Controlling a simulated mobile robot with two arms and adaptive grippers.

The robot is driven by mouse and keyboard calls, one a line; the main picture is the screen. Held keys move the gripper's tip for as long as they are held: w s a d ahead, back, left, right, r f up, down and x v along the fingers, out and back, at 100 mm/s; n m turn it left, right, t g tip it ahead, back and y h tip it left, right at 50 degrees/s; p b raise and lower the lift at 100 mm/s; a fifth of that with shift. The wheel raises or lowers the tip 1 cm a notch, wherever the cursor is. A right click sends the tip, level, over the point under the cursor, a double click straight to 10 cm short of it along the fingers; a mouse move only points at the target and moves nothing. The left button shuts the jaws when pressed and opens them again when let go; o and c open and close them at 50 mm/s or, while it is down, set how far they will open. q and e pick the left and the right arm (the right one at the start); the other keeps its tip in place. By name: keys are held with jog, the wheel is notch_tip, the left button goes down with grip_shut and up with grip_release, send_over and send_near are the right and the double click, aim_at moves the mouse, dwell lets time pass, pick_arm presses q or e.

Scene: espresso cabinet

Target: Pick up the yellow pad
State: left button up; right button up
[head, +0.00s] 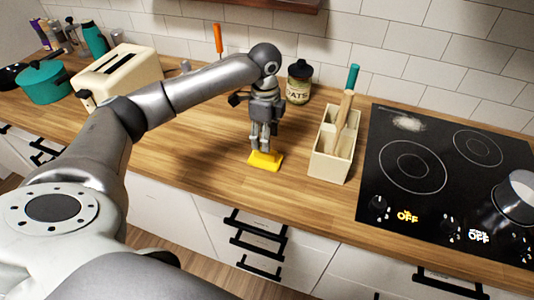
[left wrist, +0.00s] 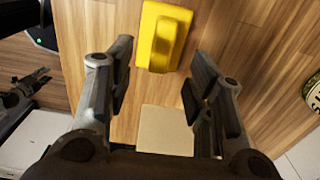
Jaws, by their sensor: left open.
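The yellow pad (head: 265,160) lies on the wooden counter near its front edge. In the left wrist view the pad (left wrist: 163,37) shows at the top, a yellow block with a raised middle. My left gripper (head: 264,143) points down just above the pad, which it partly hides in the head view. In the left wrist view its fingers (left wrist: 160,80) are spread apart, with bare wood between them and the pad just beyond the tips. The gripper is open and holds nothing.
A beige utensil holder (head: 332,163) stands close on the right, beside the black cooktop (head: 400,190). A jar (head: 299,82) stands behind. A toaster (head: 120,75) and a teal pot (head: 43,82) are at the left. A beige square (left wrist: 166,130) shows below the fingers; I cannot tell what it is.

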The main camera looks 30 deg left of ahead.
pick_arm(q)
notch_tip(320, 180, down, 3)
jog(key=shift+w+r, duration=0.15)
jog(key=shift+r, duration=0.05)
notch_tip(320, 180, down, 4)
jog(key=shift+r+p, duration=0.2)
jog(key=shift+p, duration=0.85)
jog(key=shift+f, duration=0.55)
jog(key=shift+c, duration=2.2)
grip_shut()
jog(key=shift+r+b, duration=0.3)
jog(key=shift+r, duration=0.1)
notch_tip(320, 180, up, 2)
jog(key=shift+r+b, duration=0.1)
jog(key=shift+b, duration=0.55)
jog(key=s+d+r+b, duration=0.2)
jog(key=s+d+r, duration=0.1)
jog(key=s+r, duration=0.7)
jog(key=s, duration=0.3)
jog(key=shift+s+d+b, duration=0.15)
jog(key=shift+s+b, duration=0.2)
jog(key=shift+b, duration=0.05)
pick_arm(e)
jog(key=shift+s+f, duration=0.2)
jog(key=shift+f, duration=0.4)
jog(key=shift+s+f, duration=0.2)
jog(key=shift+f, duration=0.4)
